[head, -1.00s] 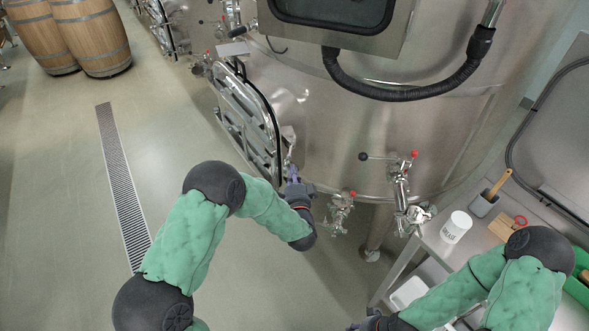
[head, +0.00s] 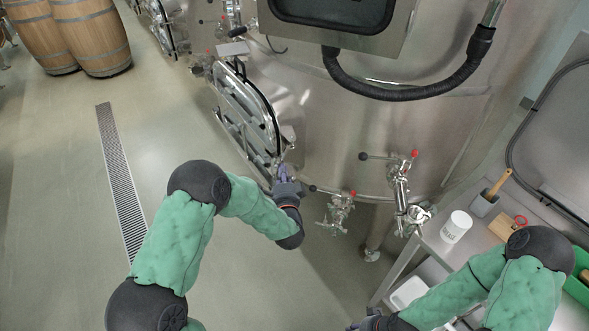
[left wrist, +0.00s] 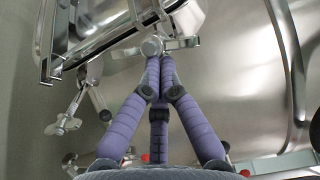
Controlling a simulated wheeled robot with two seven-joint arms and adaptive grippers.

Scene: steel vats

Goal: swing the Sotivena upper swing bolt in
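The Sotivena hatch door (head: 247,106) stands on the side of the steel vat, left of centre in the head view. My left gripper (head: 283,171) is at the lower right of the door's rim. In the left wrist view, the left gripper's purple fingers (left wrist: 159,62) come together at the tips. A round metal knob (left wrist: 152,46), apparently the end of a swing bolt, is right at the fingertips; I cannot tell whether it is held or only touched. My right gripper (head: 368,323) is at the bottom edge, mostly cut off.
Valves with red-tipped handles (head: 340,211) (head: 402,185) stick out of the vat right of my left gripper. A steel bench with a white tub (head: 456,227) stands at the right. The floor left of the hatch is clear, with a drain grate (head: 122,185).

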